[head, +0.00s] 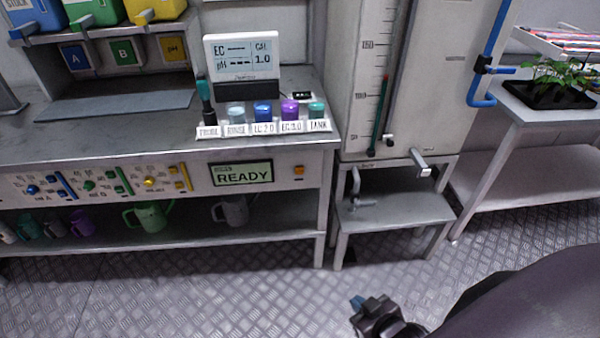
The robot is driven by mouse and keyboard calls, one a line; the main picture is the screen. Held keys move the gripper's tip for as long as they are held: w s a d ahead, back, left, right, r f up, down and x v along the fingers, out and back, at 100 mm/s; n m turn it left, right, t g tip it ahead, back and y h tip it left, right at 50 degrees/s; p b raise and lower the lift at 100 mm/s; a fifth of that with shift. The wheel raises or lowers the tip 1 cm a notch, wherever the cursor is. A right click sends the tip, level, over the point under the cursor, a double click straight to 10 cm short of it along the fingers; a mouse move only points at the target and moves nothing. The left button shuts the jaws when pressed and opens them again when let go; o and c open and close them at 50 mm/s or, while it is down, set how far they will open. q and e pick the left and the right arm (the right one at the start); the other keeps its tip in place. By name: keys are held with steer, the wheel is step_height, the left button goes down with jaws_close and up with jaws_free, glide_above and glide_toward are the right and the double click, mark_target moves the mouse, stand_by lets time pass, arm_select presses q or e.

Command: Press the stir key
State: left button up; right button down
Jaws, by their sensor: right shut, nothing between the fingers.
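A small orange key (299,170) sits on the bench's front panel, just right of a green display (241,174) reading READY. It is the only separate button I make out there; its label is too small to read, so I cannot confirm it is the stir key. My right gripper (358,303) is low at the bottom of the head view, over the metal floor. It is shut and empty, well below and to the right of the orange key, touching nothing. My left gripper is out of view.
Labelled cups (263,113) and a meter (242,62) stand on the bench top. Several jugs, one green (151,216), sit on the lower shelf. A small grey stand (395,211) under a tall tank is right of the bench. The floor (200,300) in front is clear.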

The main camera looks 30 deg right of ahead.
arm_select(q)
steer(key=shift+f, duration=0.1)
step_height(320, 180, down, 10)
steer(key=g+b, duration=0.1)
steer(key=b, duration=1.1)
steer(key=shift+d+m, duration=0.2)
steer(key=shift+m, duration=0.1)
arm_select(e)
steer(key=w+d+m+t+y, duration=0.2)
steer(key=w+m+t+y, duration=0.2)
steer(key=w, duration=1.3)
steer(key=w+d+f+m+t+y, duration=0.1)
steer(key=w+d+m+t+y, duration=0.1)
steer(key=w, duration=1.5)
steer(key=shift+d+m+t+y, duration=0.2)
steer(key=shift+m+t+y, duration=0.7)
steer(key=shift+m+y, duration=0.15)
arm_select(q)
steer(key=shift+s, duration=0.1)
